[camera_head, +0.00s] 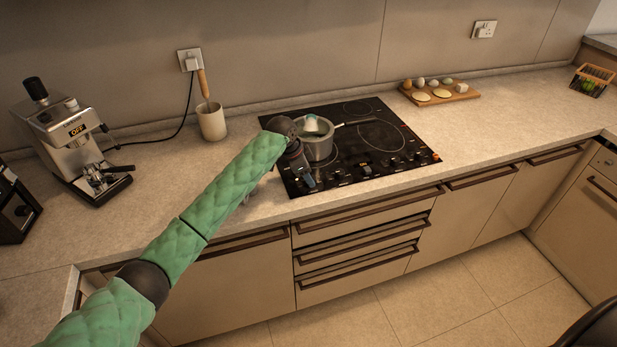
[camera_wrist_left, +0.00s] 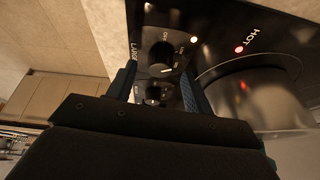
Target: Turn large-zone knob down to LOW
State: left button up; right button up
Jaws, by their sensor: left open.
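The black cooktop (camera_head: 350,112) is set into the counter, with knobs along its front edge. In the left wrist view, a round black knob (camera_wrist_left: 161,55) with a pale pointer mark sits beside the label "LARGE". A second knob (camera_wrist_left: 154,94) shows nearer my gripper body. My left gripper (camera_head: 309,184) is over the cooktop's front left corner, and its two blue fingers (camera_wrist_left: 160,80) are apart, with the knobs showing between them. I cannot tell whether they touch a knob. My right gripper is not in view.
A grey pot (camera_head: 321,150) stands on the cooktop close to my left gripper. A red light (camera_wrist_left: 239,49) glows by the word "HOT". A coffee machine (camera_head: 70,135), a utensil cup (camera_head: 212,122) and a board with eggs (camera_head: 440,96) stand on the counter.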

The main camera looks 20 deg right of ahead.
pick_arm(q)
jog(key=b+v, duration=0.1)
jog(key=v, duration=0.3)
jog(key=shift+a+r+b, duration=0.1)
jog(key=shift+r+b, duration=0.15)
jog(key=shift+b, duration=0.1)
jog(key=shift+v, duration=1)
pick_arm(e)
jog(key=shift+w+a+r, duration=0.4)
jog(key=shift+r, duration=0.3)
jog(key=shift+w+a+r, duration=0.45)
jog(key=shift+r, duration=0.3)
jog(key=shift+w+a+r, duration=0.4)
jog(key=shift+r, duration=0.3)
